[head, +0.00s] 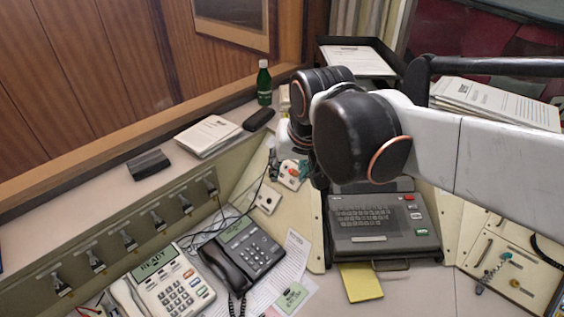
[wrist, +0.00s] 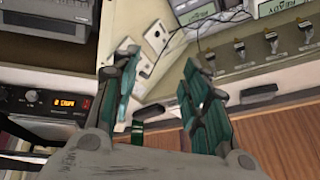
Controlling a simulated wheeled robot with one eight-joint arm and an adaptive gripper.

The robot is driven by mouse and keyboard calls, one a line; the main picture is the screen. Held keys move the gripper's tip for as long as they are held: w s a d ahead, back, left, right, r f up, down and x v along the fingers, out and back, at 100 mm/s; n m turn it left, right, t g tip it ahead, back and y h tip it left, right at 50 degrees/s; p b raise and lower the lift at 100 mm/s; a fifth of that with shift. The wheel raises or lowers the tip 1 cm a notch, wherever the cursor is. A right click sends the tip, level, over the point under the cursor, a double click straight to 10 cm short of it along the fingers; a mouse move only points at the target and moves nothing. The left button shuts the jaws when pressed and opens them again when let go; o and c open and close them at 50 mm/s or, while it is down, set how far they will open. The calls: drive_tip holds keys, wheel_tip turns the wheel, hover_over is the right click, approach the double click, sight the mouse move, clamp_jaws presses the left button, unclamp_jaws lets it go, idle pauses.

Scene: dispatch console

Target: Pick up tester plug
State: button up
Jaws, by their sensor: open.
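I cannot single out the tester plug with certainty. A small grey plug-like piece (head: 490,272) lies on the cream panel at the right in the head view. Another small dark grey piece (head: 272,161) stands by the corner panel, left of my arm. My gripper (wrist: 158,60) is open and empty in the wrist view, its teal-padded fingers wide apart. Between and beyond them is the cream panel with pale socket plates (wrist: 155,38). In the head view my arm hides most of the gripper, which is over the back corner of the console.
Two desk phones (head: 172,287) (head: 241,253) stand at the left, and a keyboard terminal (head: 380,222) stands right of centre. A green bottle (head: 264,83) and paper stack (head: 208,135) occupy the ledge. Switches (head: 130,242) line the left panel. A dark tray (head: 360,58) stands behind my arm.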

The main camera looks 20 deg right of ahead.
drive_tip(key=w+d+m+g+p, duration=0.2)
drive_tip(key=w+d+m, duration=0.25)
drive_tip(key=w, duration=0.55)
drive_tip(key=m+g+p, duration=0.2)
drive_tip(key=m+g, duration=0.1)
drive_tip(key=m, duration=0.2)
hover_over(290, 170)
wheel_tip(290, 170, down, 8)
wheel_tip(290, 170, down, 8)
drive_tip(key=shift+a+b, duration=0.1)
drive_tip(key=shift+b, duration=0.65)
drive_tip(key=shift+f+b, duration=0.85)
drive_tip(key=shift+f, duration=1.85)
clamp_jaws()
